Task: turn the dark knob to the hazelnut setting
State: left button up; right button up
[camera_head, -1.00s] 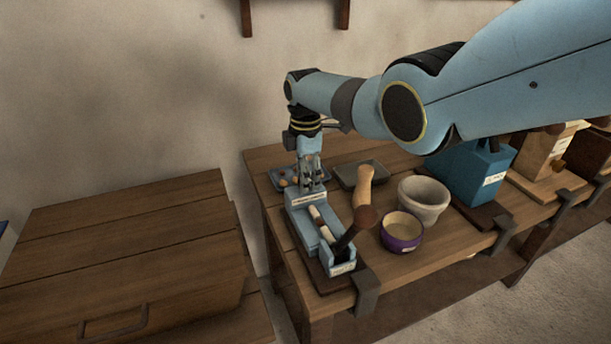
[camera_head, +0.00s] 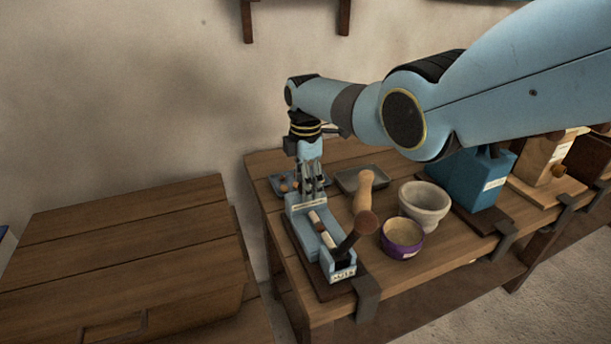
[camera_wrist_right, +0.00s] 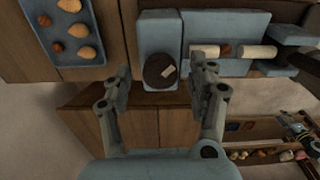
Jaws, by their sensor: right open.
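The dark round knob (camera_wrist_right: 160,71) sits on the end block of a blue bench device (camera_wrist_right: 158,30), with a pale mark on the right side of its face. In the head view the device (camera_head: 320,238) stands along the left end of the bench, and my gripper hides the knob. My right gripper (camera_wrist_right: 164,74) is open, one finger on each side of the knob, with gaps showing. In the head view the right gripper (camera_head: 314,188) points down over the device's far end. I cannot read any setting marks. My left gripper is not in view.
A blue tray of nuts (camera_wrist_right: 68,32) lies left of the device. A dark-knobbed lever (camera_head: 358,231) rises from the device's near end. A wooden pestle (camera_head: 363,190), purple bowl (camera_head: 402,250), pale mortar (camera_head: 424,205) and blue box (camera_head: 474,180) stand to the right.

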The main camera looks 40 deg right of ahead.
notch_tip(320, 180, up, 12)
dwell(0.5)
dwell(0.4)
